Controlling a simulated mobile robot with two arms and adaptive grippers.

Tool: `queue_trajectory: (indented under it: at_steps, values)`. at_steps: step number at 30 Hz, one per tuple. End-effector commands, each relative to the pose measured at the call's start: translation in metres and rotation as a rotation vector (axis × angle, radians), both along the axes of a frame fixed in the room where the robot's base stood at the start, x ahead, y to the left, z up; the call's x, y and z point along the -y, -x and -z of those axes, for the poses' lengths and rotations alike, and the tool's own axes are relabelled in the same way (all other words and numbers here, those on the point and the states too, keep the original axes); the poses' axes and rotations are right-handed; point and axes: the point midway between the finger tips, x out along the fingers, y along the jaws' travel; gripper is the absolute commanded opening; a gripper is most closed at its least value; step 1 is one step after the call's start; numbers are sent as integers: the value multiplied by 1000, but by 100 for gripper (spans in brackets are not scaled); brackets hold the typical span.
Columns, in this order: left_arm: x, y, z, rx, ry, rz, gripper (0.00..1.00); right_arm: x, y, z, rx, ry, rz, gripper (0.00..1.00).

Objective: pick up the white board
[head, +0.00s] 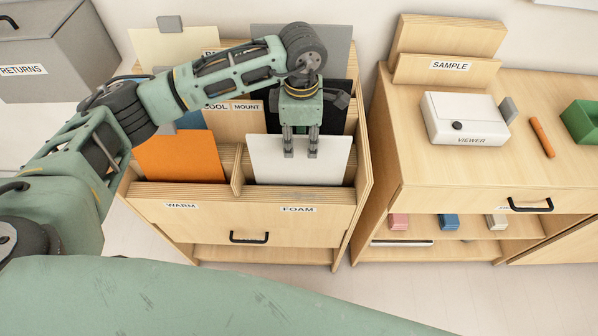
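The white board (270,168) stands upright, leaning slightly back, in the front right compartment of the wooden rack, above the FOAM label (298,210). Its lower edge is hidden behind the rack's front panel. My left gripper (301,149) points down from above at the board's upper part. My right gripper is not in view.
An orange board (180,157) stands in the WARM compartment beside a wooden divider. Black (339,100), grey (333,42) and cream (165,48) boards stand behind. To the right, a cabinet holds a white viewer box (465,116). A grey returns bin (60,55) is at upper left.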

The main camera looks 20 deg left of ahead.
Motion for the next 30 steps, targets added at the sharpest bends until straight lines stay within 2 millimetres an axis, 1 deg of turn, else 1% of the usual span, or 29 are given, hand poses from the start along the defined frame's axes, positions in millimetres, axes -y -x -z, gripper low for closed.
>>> queue_trajectory:
  at_steps: [1, 6, 9, 13, 19, 28, 29, 30]
  values:
    - [-1, 1, 4, -3, -1, -1, 30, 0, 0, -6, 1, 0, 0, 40]
    - [-5, 3, 28, -6, -1, 0, 30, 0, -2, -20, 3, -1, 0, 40]
    - [-4, 2, 42, -3, 1, 1, 30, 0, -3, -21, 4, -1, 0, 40]
    - [-4, 2, 50, -1, 1, 2, 30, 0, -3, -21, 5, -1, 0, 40]
    - [-4, 1, 50, -1, 1, 2, 29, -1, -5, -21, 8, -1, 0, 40]
    - [-4, 1, 50, -1, 1, 1, 3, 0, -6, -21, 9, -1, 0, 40]
    - [-4, 1, 50, -1, 1, 1, 0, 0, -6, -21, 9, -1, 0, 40]
    - [-4, 1, 50, -1, 1, 1, 0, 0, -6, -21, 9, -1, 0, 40]
